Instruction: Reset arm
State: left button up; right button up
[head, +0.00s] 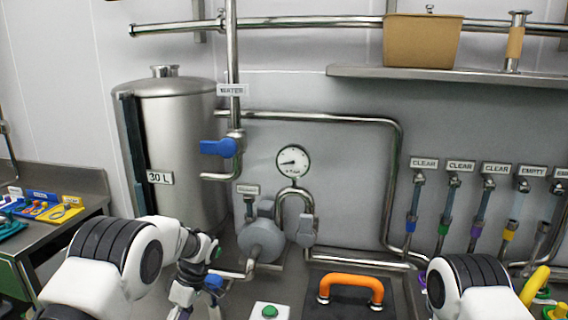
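My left arm comes in from the lower left, white with black ribbed bands. Its gripper (195,308) points down at the bottom edge, left of the green push button (270,312). The fingertips are cut off by the frame, so I cannot tell whether it is open or shut. My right arm shows at the lower right as a white and black link. The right gripper is outside the view. No object can be seen held.
A steel 30 L tank (175,140) stands at the left, beside a blue-handled water valve (218,147). A pump (262,238), gauge (293,161) and orange handle (350,287) are in the middle. Several labelled hoses hang right. A cardboard box (421,42) sits on the shelf (480,77).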

pick_arm(q)
jog(key=s+f+m+g+h+b, duration=0.2)
jog(key=s+f+m+h+b, duration=0.15)
jog(key=s+f, duration=1.95)
jog(key=s+m+t, duration=0.4)
jog(key=s+m, duration=0.4)
jog(key=s, duration=0.8)
jog(key=w+m+t, duration=0.2)
jog(key=w+m, duration=0.1)
jog(key=w, duration=0.1)
jog(key=shift+w+d+m+b, duration=0.15)
jog(key=shift+m+b, duration=0.1)
jog(key=shift+b, duration=0.15)
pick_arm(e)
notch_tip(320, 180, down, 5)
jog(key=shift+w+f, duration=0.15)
